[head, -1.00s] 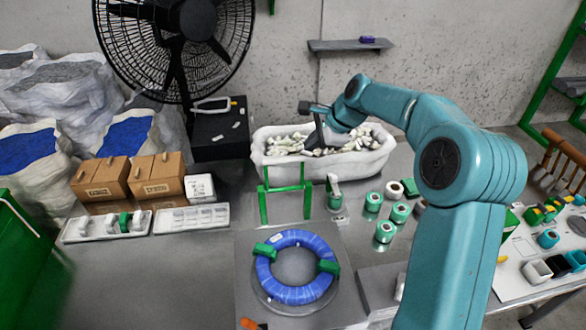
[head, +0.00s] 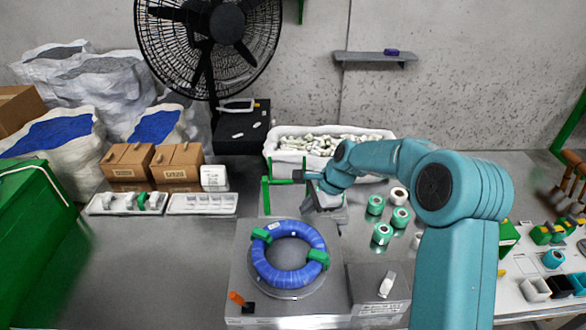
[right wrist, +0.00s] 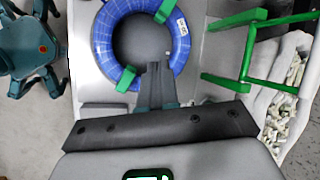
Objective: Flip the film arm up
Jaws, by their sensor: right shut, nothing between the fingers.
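A green frame (head: 266,198) with upright posts and a crossbar stands behind the blue cable coil; I take it to be the film arm, though I cannot be sure. It also shows at the right of the right wrist view (right wrist: 252,58). The blue ring-shaped coil (head: 262,268) lies on a grey plate with green clips on it. My left gripper is not in view.
A white bin (head: 283,155) of pale pieces stands behind the frame. Several green rolls (head: 382,234) stand to the right. White trays (head: 202,204) and brown boxes (head: 177,166) sit at the left. The grey table (head: 170,265) left of the coil is clear.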

